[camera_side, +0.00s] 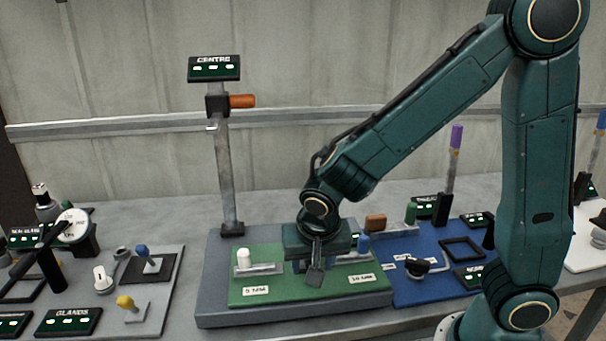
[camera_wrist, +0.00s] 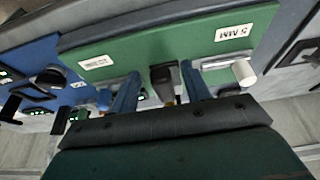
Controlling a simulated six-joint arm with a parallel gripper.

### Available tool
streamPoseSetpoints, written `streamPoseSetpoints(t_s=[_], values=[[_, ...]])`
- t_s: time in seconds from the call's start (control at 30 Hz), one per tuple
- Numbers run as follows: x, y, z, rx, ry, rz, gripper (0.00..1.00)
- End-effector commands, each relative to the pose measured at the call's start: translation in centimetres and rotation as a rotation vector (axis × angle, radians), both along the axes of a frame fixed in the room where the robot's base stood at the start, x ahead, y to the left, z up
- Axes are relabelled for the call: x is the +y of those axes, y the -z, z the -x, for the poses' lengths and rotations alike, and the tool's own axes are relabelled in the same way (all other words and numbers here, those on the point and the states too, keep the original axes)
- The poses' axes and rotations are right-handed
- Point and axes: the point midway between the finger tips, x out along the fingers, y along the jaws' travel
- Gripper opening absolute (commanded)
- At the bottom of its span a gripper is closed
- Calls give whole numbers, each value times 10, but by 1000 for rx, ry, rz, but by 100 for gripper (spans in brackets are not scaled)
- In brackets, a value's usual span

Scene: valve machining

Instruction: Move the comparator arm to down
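The part that looks most like the comparator arm is a black clamp with an orange handle (camera_side: 241,101), high on an upright grey post (camera_side: 225,170) in the side view. The handle points sideways to the right. A sign on top of the post reads CENTRO (camera_side: 214,68). My gripper (camera_side: 314,264) is low over the green plate (camera_side: 262,258), right of the post and well below the handle, not touching it. In the wrist view its blue fingers (camera_wrist: 160,92) are apart, with a dark block (camera_wrist: 163,74) between them and gaps on both sides. The handle is not visible there.
The green plate carries a white peg (camera_side: 243,258) and a blue peg (camera_side: 363,243) in grey holders, labelled 5 MM and 10 MM. A blue mat (camera_side: 425,290) with a black knob lies right. A board with a dial gauge (camera_side: 73,226) stands left.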

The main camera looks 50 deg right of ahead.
Motion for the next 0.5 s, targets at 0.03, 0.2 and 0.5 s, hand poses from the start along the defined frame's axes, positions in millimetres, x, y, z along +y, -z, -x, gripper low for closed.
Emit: streamPoseSetpoints(t_s=[0.03,0.2,0.5], values=[[0,0,-1,-2,1,0,47],[0,-1,-1,-6,2,0,47],[4,-9,2,-10,0,-2,47]])
